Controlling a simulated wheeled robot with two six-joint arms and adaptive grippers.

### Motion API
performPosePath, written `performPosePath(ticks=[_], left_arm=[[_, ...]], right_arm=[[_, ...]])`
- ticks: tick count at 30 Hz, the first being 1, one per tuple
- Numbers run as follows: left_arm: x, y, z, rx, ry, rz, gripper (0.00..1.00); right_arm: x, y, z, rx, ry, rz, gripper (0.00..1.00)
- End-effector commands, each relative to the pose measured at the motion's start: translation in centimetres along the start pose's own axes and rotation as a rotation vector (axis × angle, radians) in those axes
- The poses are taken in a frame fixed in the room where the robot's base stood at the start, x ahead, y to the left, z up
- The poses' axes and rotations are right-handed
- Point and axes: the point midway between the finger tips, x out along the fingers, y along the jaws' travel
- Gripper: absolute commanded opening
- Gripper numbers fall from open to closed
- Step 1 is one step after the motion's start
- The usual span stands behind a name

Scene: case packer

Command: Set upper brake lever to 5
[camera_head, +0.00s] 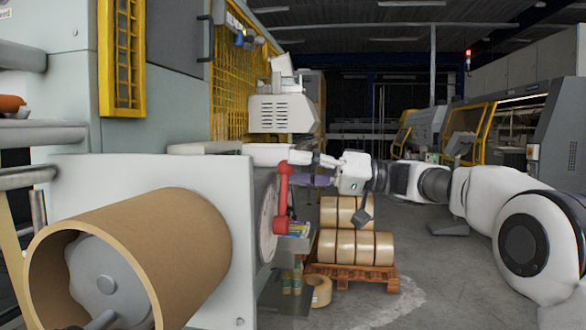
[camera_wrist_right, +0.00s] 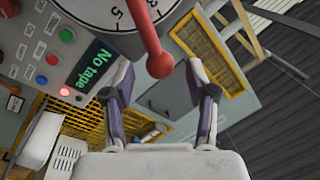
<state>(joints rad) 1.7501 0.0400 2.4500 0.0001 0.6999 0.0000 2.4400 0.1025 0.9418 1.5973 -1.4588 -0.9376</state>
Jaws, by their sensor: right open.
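The red brake lever (camera_head: 283,195) stands on the side of a round dial (camera_head: 267,215) at the end of the machine. In the right wrist view the lever (camera_wrist_right: 145,30) crosses the white dial face (camera_wrist_right: 95,12), where a 5 is readable beside it. Its round red knob (camera_wrist_right: 160,65) shows near the gap between my fingertips. My right gripper (camera_head: 302,178), with purple finger pads, is beside the lever's upper end. The wrist view shows its fingers (camera_wrist_right: 162,70) spread, with nothing clamped; contact with the knob cannot be told. My left gripper is not in view.
A panel with several buttons (camera_wrist_right: 55,80) and a green "No tape" display (camera_wrist_right: 95,66) adjoins the dial. A large brown roll (camera_head: 150,250) fills the left foreground. Rolls on a pallet (camera_head: 355,276) stand behind the lever. Grey floor lies open at right.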

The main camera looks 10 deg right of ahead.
Motion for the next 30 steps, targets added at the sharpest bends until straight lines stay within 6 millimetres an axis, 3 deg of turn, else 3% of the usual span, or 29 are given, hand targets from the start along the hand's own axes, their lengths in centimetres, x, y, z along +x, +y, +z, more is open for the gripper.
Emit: performPosePath(ticks=[6,12,22,23,27,29,30], left_arm=[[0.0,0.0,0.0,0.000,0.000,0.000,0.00],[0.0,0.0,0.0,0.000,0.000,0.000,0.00],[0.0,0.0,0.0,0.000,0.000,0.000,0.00],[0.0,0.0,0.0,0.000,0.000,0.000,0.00],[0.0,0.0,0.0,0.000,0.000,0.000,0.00],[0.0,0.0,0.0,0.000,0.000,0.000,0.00],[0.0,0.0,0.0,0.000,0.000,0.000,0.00]], right_arm=[[-5.6,0.0,-0.1,-0.001,0.007,-0.001,0.57],[-9.6,0.0,-0.1,-0.001,0.004,-0.001,0.57],[-10.6,0.0,-0.1,0.000,0.002,-0.001,0.57],[-10.6,0.0,-0.1,0.000,0.002,-0.001,0.50],[-10.6,1.1,-0.8,0.062,0.040,0.052,0.01],[-10.8,3.2,-1.6,0.112,0.089,0.147,0.00],[-11.2,5.3,-2.0,0.157,0.129,0.239,0.00]])
